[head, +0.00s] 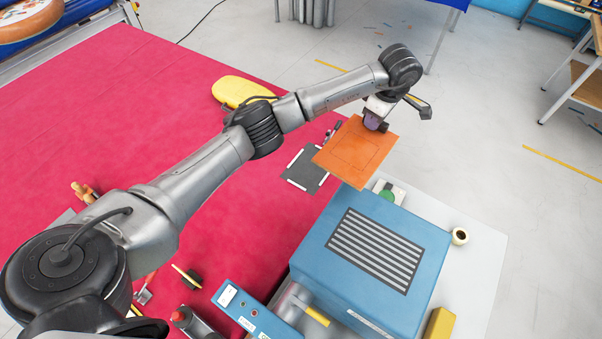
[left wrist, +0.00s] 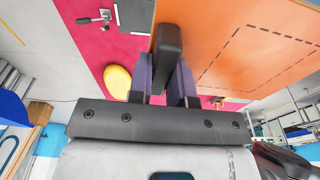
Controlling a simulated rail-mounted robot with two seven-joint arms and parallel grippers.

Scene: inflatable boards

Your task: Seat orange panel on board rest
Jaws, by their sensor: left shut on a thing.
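The orange panel (head: 357,152) is a thin flat square with a dashed outline. A blue box with a striped dark grille on top (head: 335,205) stands nearer, below the panel. My right gripper is not in view.
A red table surface (head: 110,110) spreads left. A yellow rounded object (head: 240,91) lies behind my arm. A tape roll (head: 459,237) and a yellow block (head: 438,326) stand right of the blue box. A green round item (head: 388,195) sits behind it.

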